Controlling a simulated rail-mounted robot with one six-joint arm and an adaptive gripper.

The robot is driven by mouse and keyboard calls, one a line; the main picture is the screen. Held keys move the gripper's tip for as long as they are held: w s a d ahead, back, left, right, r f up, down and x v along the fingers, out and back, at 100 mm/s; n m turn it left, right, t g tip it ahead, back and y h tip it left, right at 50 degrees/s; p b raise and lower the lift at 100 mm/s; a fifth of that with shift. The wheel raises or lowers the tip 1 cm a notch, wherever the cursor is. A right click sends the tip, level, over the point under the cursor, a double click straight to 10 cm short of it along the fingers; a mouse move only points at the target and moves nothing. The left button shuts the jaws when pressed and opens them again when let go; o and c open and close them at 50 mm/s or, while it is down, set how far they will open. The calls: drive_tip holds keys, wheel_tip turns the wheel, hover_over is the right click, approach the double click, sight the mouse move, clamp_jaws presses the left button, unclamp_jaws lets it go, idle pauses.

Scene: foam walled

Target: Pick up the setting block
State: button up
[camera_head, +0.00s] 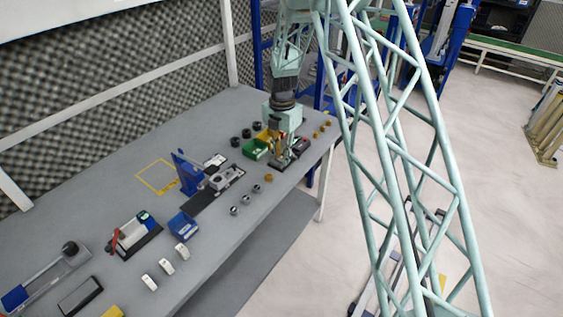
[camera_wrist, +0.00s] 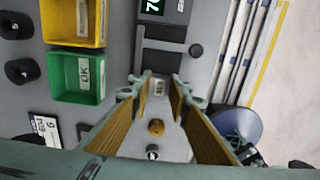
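A small pale block with dark marking (camera_wrist: 159,88), which looks like the setting block, shows between my fingertips in the wrist view. My gripper (camera_wrist: 162,84) points down over it, with its two yellow-padded fingers apart on either side. A narrow gap seems to show at each side of the block; I cannot tell whether either finger touches it. In the head view my gripper (camera_head: 283,158) is low over the bench near its far right end, and the block is too small or hidden to make out there.
A green bin (camera_wrist: 83,77) marked OK and a yellow bin (camera_wrist: 75,22) stand left of my gripper. A dark device with a digital display (camera_wrist: 163,12) is close beyond the fingertips. A brass piece (camera_wrist: 156,127) lies nearer. The grey bench (camera_head: 110,195) ends at its right edge.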

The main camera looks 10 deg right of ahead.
drive_tip(key=shift+c, duration=1)
drive_tip(key=shift+r, duration=0.1)
drive_tip(key=shift+r+p, duration=0.3)
drive_tip(key=shift+r, duration=1.3)
drive_tip(key=shift+s+r, duration=0.1)
drive_tip(key=shift+s, duration=0.15)
drive_tip(key=s+r, duration=0.1)
drive_tip(key=s, duration=1.4)
drive_tip(key=shift+s+a+r, duration=0.2)
drive_tip(key=shift+s+a, duration=0.05)
drive_tip(key=shift+a, duration=0.1)
drive_tip(key=w+d+f+m, duration=0.1)
drive_tip(key=d+m, duration=0.3)
drive_tip(key=m, duration=0.9)
drive_tip(key=w+d+f+m, duration=0.1)
drive_tip(key=d+f+m, duration=0.3)
drive_tip(key=m, duration=0.9)
drive_tip(key=shift+w, duration=0.2)
